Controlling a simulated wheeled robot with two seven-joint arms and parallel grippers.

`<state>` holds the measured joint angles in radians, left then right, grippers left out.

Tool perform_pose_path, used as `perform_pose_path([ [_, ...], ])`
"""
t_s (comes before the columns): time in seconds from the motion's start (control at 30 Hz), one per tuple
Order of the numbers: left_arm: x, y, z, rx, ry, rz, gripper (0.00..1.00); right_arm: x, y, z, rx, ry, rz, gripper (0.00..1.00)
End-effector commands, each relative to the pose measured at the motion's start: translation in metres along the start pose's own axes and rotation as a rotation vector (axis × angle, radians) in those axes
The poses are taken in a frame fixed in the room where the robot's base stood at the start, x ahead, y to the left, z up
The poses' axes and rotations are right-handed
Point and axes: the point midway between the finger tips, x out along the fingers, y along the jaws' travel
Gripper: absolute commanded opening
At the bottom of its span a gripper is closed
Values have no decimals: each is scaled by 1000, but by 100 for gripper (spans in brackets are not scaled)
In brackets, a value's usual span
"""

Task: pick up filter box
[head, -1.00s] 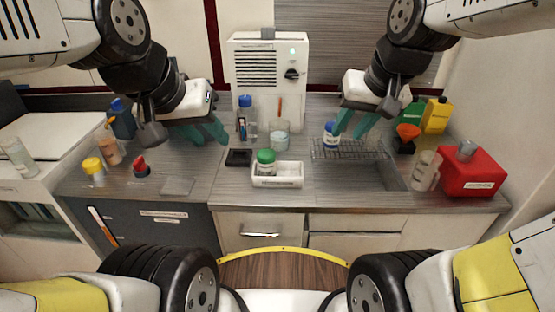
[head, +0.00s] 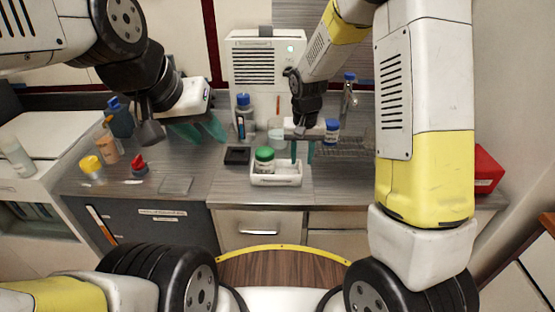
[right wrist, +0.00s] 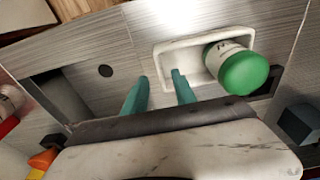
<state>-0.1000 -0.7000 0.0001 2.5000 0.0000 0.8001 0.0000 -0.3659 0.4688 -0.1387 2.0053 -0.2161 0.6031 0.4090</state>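I cannot tell for sure which thing is the filter box. A labelled white open-topped box or tray (head: 277,181) stands near the counter's front edge, with a green-lidded jar (head: 264,160) at its left end. The tray also shows in the right wrist view (right wrist: 163,54). My right gripper (head: 302,160) is open and empty, pointing down by the tray's right end. In the right wrist view its teal fingers (right wrist: 160,76) are apart, one overlapping the tray's edge; contact is unclear. My left gripper (head: 205,138) is open and empty above the left counter.
A small black item (head: 237,156) lies left of the tray. A blue-lidded jar (head: 332,130) stands near the wire rack (head: 345,148). A vented white unit (head: 257,70) stands behind. My right arm hides much of the right counter; a red container (head: 486,170) shows past it.

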Motion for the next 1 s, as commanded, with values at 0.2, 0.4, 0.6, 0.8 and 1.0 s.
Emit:
perform_pose_path([
  [0.2, 0, 0, 0, 0, 0, 0, 36, 32, 0, -1, 0, -4, 1, 33],
  [0.4, 0, 0, 0, 0, 0, 0, 36, 52, 0, -2, 1, 0, 0, 33],
  [0.6, 0, 0, 0, 0, 0, 0, 36, 53, 0, -2, 1, 1, -1, 33],
  [0.8, 0, 0, 0, 0, 0, 0, 36, 53, 0, -2, 0, 1, -1, 1],
  [1.0, 0, 0, 0, 0, 0, 0, 36, 53, 0, -2, 0, 1, -1, 0],
])
